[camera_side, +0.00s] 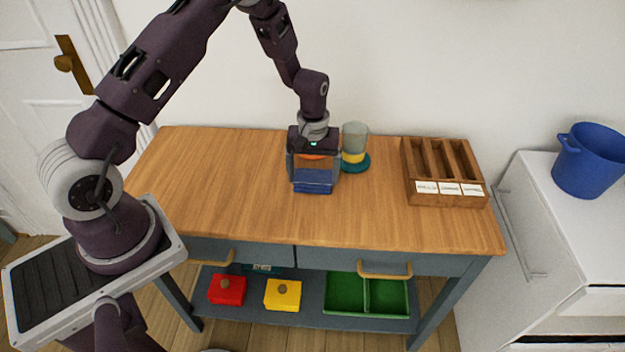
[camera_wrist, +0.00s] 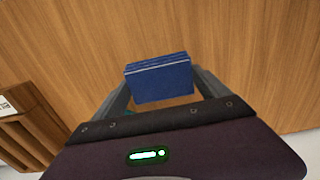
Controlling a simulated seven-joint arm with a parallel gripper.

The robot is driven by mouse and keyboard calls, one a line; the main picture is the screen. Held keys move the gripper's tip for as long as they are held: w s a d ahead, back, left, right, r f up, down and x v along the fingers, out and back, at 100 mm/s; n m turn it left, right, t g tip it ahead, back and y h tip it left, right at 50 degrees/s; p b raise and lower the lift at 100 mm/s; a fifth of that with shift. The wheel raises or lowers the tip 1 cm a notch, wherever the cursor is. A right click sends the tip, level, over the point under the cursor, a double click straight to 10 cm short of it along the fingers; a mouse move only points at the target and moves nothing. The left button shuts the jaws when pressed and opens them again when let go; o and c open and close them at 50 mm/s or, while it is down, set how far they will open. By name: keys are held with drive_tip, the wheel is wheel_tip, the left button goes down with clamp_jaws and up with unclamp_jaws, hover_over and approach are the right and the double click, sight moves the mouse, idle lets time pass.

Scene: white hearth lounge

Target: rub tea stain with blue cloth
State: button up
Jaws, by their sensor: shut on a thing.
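The folded blue cloth (camera_side: 313,181) is held between the fingers of my gripper (camera_side: 313,178), low over the middle of the wooden table (camera_side: 230,190). In the wrist view the blue cloth (camera_wrist: 160,80) sits between the two fingertips of my gripper (camera_wrist: 160,88), which is shut on it. I cannot tell whether the cloth touches the tabletop. No tea stain shows on the visible wood in either view; the area under and behind the cloth is hidden.
A wooden compartment box (camera_side: 445,172) with labels stands at the table's right. The table's left and front are clear.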

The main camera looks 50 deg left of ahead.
drive_tip(key=shift+r, duration=3.85)
